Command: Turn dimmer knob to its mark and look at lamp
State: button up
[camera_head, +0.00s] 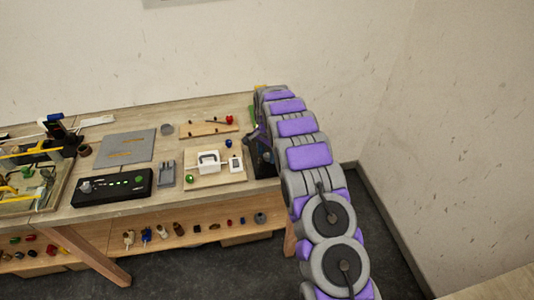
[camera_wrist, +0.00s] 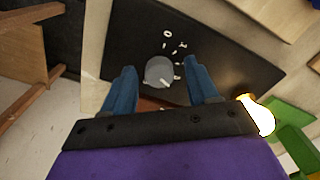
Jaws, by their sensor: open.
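In the wrist view, the dimmer knob (camera_wrist: 158,70) is a grey disc with a pale pointer line toward its lower right. It sits on a black panel (camera_wrist: 225,52), with several small white marks above and to the right of it. My gripper (camera_wrist: 160,76) is open, its two blue fingers on either side of the knob. I cannot tell if they touch it. A bright yellow-white bulb shape (camera_wrist: 260,116), apparently the lit lamp, glows at the right. In the head view a dark panel (camera_head: 262,158) shows beside my arm, which hides my gripper.
The wooden workbench (camera_head: 85,213) holds a black box with green lights (camera_head: 112,187), a grey mat (camera_head: 126,148) and a board with a white device (camera_head: 213,162). Several small parts lie on the lower shelf (camera_head: 160,236). Green pieces (camera_wrist: 292,115) lie near the bulb.

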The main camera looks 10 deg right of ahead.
jog(key=c, duration=1)
jog(key=shift+c, duration=0.2)
